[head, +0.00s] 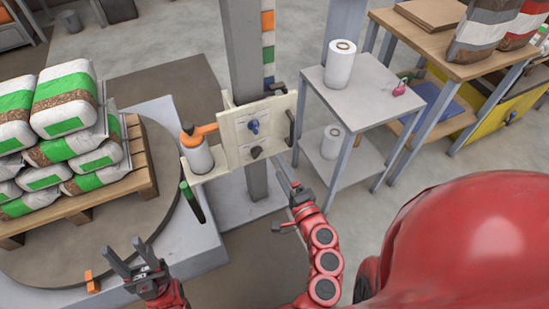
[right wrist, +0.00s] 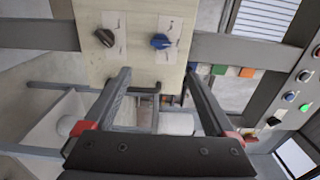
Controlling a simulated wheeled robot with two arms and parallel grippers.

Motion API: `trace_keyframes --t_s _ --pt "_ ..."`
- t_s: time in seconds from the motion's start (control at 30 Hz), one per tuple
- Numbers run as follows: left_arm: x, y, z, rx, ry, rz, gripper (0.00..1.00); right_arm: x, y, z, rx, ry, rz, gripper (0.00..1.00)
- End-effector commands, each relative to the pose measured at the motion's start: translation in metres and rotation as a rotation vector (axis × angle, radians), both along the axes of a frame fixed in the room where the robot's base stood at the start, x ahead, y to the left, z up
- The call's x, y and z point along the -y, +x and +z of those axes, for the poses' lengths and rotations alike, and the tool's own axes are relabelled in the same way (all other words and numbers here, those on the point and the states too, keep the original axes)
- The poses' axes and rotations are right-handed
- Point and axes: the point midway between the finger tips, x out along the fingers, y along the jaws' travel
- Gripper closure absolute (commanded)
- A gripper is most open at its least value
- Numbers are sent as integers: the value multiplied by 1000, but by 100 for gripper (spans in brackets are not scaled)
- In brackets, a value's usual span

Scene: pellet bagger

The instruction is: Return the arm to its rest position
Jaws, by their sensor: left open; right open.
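My left gripper (head: 123,246) is open and empty at the lower left of the head view, above the edge of the grey turntable base. My right gripper (head: 284,172) is raised beside a cream control panel (head: 231,155). In the right wrist view its two fingers (right wrist: 157,80) are spread with nothing held between them. The panel carries a blue knob (head: 252,127) and a black knob (head: 257,152). In the right wrist view the blue knob (right wrist: 160,41) and black knob (right wrist: 104,37) lie beyond the fingertips, apart from them.
A pallet (head: 141,165) of stacked bags stands on the turntable (head: 155,225) at left. A grey post (head: 247,50) rises behind the panel. A grey table (head: 362,95) with a white roll (head: 340,65) stands to the right.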

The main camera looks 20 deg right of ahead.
Motion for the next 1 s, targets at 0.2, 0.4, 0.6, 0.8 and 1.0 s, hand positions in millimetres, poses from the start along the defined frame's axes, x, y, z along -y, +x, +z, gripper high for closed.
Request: trace_keyframes --t_s 0.2,0.4,0.6,0.8,1.0 --pt "0 0 -2 0 0 0 50 0 -11 0 0 -1 0 10" --pt "0 0 -1 0 0 0 50 0 -11 1 0 -1 1 10" --pt "0 0 -1 0 0 0 50 0 -11 0 0 -1 0 10" --pt "0 0 -1 0 0 0 50 4 -9 -9 -25 -14 -24 10" --pt "0 0 -1 0 0 0 50 43 -4 -64 -178 -184 -219 10"
